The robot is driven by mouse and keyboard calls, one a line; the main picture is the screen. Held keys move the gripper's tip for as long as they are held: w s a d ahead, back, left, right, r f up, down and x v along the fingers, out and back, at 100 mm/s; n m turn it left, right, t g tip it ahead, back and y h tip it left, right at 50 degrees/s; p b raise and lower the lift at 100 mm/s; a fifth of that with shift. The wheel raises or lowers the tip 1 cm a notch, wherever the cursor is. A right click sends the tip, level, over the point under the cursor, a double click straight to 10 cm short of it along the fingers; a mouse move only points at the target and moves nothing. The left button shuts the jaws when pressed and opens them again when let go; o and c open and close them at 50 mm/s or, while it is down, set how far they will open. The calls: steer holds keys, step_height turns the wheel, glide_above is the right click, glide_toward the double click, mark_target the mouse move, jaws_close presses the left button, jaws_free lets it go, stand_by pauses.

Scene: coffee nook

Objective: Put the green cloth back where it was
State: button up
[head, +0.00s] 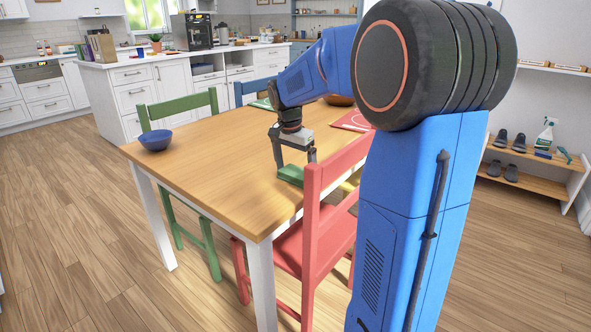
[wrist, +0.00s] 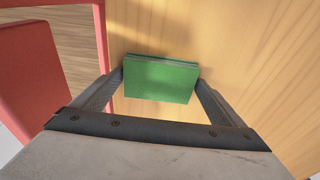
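The green cloth (wrist: 160,80) is a folded, flat block between the two fingers of my gripper (wrist: 160,75) in the wrist view. The fingertips meet its left and right edges with no clear gap, so my gripper looks shut on it. In the head view the cloth (head: 290,174) shows low beneath my gripper (head: 294,163), at the near right side of the wooden table (head: 205,165). I cannot tell whether its underside touches the tabletop.
A red chair (head: 318,220) stands close beside my gripper at the table's near edge. A blue bowl (head: 155,140) sits at the left corner. A red placemat (head: 352,121) and a brown bowl (head: 339,100) lie farther back. The tabletop's left middle is clear.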

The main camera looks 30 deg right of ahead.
mark_target(292, 174)
steer(key=shift+r, duration=0.1)
steer(key=r, duration=0.4)
steer(key=a+r, duration=0.1)
steer(key=r, duration=0.7)
steer(key=shift+s+a, duration=0.3)
steer(key=shift+a, duration=0.05)
